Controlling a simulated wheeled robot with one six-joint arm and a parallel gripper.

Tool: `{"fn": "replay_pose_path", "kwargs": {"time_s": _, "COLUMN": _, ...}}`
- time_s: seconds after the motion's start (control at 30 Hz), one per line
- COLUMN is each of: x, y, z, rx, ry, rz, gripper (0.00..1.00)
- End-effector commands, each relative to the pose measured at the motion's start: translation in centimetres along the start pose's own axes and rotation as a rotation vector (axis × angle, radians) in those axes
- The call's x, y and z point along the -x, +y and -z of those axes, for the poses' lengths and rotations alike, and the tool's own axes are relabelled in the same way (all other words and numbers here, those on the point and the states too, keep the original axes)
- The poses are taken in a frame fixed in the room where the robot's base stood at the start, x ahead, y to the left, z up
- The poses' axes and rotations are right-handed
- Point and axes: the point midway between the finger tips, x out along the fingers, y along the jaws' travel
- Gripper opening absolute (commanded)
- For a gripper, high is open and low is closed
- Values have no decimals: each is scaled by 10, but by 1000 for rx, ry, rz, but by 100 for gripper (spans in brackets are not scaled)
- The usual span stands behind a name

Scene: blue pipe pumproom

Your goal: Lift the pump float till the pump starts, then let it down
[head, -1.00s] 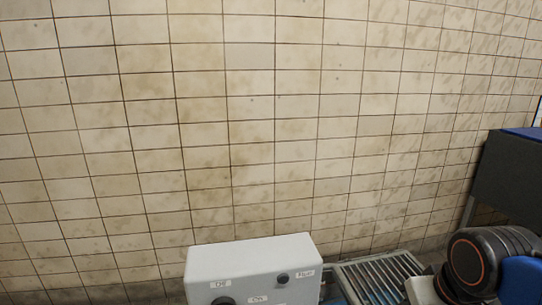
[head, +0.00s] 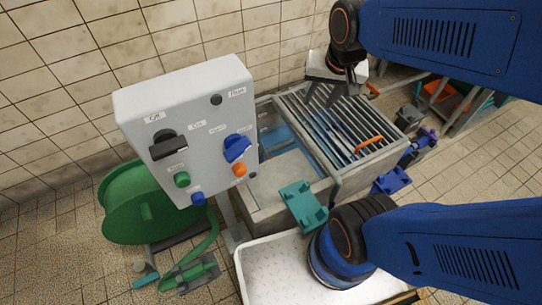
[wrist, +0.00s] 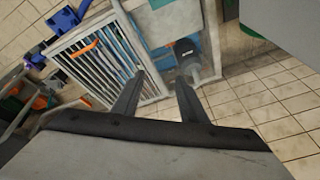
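My gripper (head: 322,96) hangs above the barred grate (head: 325,117) of a grey sump, at its far side in the head view. In the wrist view its two fingers (wrist: 158,98) are apart with nothing between them. I cannot clearly make out the pump float. A black cylinder (wrist: 187,52) with a pale lower part stands at the sump's edge beyond the fingers in the wrist view; I cannot tell whether it is the float. A grey control box (head: 140,108) carries switches and buttons. Its small dark round part marked Float (head: 216,99) looks unlit.
An orange handle (head: 369,144) lies on the grate. A teal bracket (head: 302,205) sits on the sump's near edge. A green hose reel (head: 145,215) stands left. A white tray (head: 285,262) is in front.

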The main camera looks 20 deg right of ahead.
Motion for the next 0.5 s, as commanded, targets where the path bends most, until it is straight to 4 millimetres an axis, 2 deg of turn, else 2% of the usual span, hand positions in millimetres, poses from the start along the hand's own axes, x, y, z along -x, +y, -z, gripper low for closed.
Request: {"fn": "replay_pose_path", "kwargs": {"time_s": 0.5, "x": -83, "y": -34, "z": 56, "rx": -347, "ry": -77, "rz": -41, "gripper": 39}}
